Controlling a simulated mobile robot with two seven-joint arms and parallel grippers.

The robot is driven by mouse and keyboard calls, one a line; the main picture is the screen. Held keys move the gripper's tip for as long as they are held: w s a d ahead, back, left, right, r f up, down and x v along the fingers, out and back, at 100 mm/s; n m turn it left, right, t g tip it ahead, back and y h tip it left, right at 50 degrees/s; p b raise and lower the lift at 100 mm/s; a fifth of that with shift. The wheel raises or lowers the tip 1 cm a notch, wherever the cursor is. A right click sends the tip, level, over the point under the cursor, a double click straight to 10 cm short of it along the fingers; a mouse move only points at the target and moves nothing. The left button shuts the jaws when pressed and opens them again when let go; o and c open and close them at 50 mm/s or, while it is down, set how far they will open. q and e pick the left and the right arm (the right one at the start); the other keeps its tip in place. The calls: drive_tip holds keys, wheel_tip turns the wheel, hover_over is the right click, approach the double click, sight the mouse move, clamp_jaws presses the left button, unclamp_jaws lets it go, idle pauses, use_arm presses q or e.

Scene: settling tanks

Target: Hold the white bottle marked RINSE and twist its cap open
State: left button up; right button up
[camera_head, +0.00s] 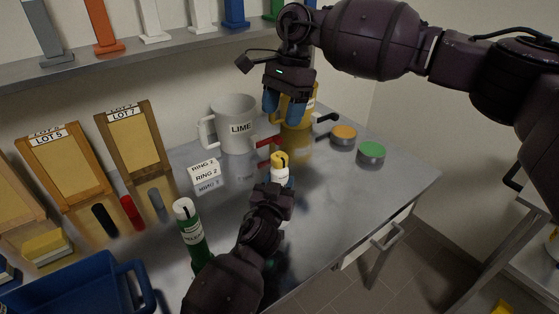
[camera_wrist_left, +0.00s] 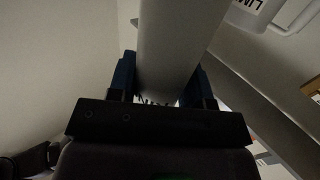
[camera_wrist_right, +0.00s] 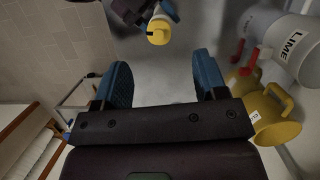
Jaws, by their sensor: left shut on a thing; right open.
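The white bottle (camera_head: 280,176) has a yellow cap (camera_head: 279,159) with a dark mark on top and stands near the middle of the bench. Its label is mostly hidden by my left gripper (camera_head: 276,190), which is shut on the bottle's body. In the left wrist view the pale bottle (camera_wrist_left: 175,45) fills the space between the blue fingers (camera_wrist_left: 165,78). My right gripper (camera_head: 285,110) is open and empty, above and behind the bottle. In the right wrist view the yellow cap (camera_wrist_right: 159,30) lies beyond the open fingertips (camera_wrist_right: 158,75), apart from them.
A white LIME jug (camera_head: 234,122) and a yellow jug (camera_head: 301,110) stand behind. Orange-topped (camera_head: 343,134) and green-topped (camera_head: 371,152) tins stand right. A green bottle (camera_head: 191,236) and a blue crate (camera_head: 75,290) are left. The bench's right front is clear.

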sight(280, 153)
drive_tip(key=f+m+h, duration=0.1)
drive_tip(key=f+m, duration=0.2)
drive_tip(key=m, duration=0.4)
drive_tip(key=s+f+m+t, duration=0.1)
drive_tip(key=f+m, duration=0.3)
drive_tip(key=m, duration=0.2)
drive_tip(key=f+m+t+h, duration=0.1)
drive_tip(key=f+m, duration=0.2)
drive_tip(key=m, duration=0.4)
drive_tip(key=shift+s+a+f+m+h, duration=0.2)
drive_tip(key=shift+f+m+h, duration=0.1)
idle(0.4)
drive_tip(key=shift+c, duration=0.5)
drive_tip(key=c, duration=0.8)
drive_tip(key=shift+c, duration=0.2)
